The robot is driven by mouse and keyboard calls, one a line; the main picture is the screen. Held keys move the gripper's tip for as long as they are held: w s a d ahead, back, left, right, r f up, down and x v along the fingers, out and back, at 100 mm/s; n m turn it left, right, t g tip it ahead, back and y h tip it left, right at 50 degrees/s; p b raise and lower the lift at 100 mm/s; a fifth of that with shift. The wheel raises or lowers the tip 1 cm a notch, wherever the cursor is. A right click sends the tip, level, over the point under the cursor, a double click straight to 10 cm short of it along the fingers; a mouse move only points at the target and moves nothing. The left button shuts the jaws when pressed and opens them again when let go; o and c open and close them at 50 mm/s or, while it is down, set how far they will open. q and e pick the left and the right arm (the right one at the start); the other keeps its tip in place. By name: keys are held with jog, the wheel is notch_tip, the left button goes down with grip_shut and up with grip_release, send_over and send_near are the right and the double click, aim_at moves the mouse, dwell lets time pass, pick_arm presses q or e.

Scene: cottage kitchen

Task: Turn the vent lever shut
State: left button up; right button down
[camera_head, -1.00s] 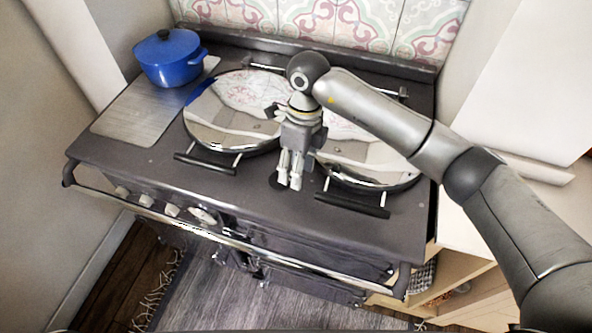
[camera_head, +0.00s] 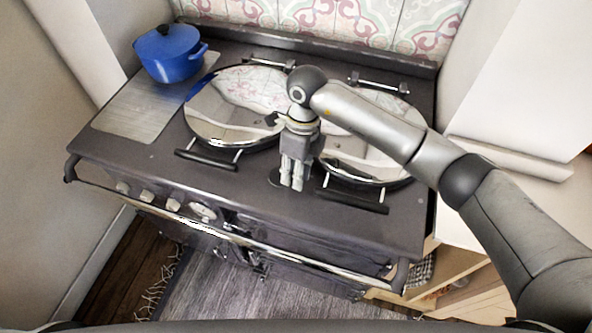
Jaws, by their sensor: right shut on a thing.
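The dark range cooker (camera_head: 240,215) fills the middle of the head view. My right gripper (camera_head: 291,186) points down at the cooker top, between the two round chrome lids. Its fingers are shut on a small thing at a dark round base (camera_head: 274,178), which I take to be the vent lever. The fingers hide most of the lever, so I cannot tell its angle. My left gripper is not in view.
The left lid (camera_head: 232,108) and right lid (camera_head: 370,165) are down, each with a dark front handle. A blue pot (camera_head: 170,56) stands on the steel plate (camera_head: 133,112) at the back left. A front rail (camera_head: 230,238) runs along the cooker's edge.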

jog(key=shift+m, duration=0.3)
jog(key=m, duration=0.1)
jog(key=s+a+m+b, duration=0.1)
jog(key=shift+m+y, duration=0.3)
jog(key=m+b, duration=0.1)
jog(key=a+m, duration=0.1)
jog(key=m, duration=0.1)
jog(key=m+t+b, duration=0.1)
jog(key=shift+s+a+f+b, duration=0.1)
jog(key=shift+s+a+b, duration=0.2)
jog(key=shift+s, duration=0.05)
jog(key=m, duration=0.1)
jog(key=a+m+b, duration=0.1)
jog(key=m, duration=0.1)
jog(key=m+b, duration=0.1)
jog(key=shift+s+a+m+t+y, duration=0.1)
jog(key=shift+a+m+t+y, duration=0.2)
jog(key=shift+a+t, duration=0.1)
jog(key=shift+a+r+m+t+b, duration=0.15)
jog(key=shift+a+m+b, duration=0.1)
jog(key=shift+m, duration=0.3)
jog(key=shift+a+r+m+t+b, duration=0.15)
jog(key=shift+m+b, duration=0.1)
jog(key=shift+m, duration=0.3)
jog(key=c, duration=1.2)
grip_release()
jog(key=shift+f, duration=0.15)
notch_tip(320, 180, up, 12)
jog(key=d, duration=0.2)
jog(key=shift+d, duration=0.15)
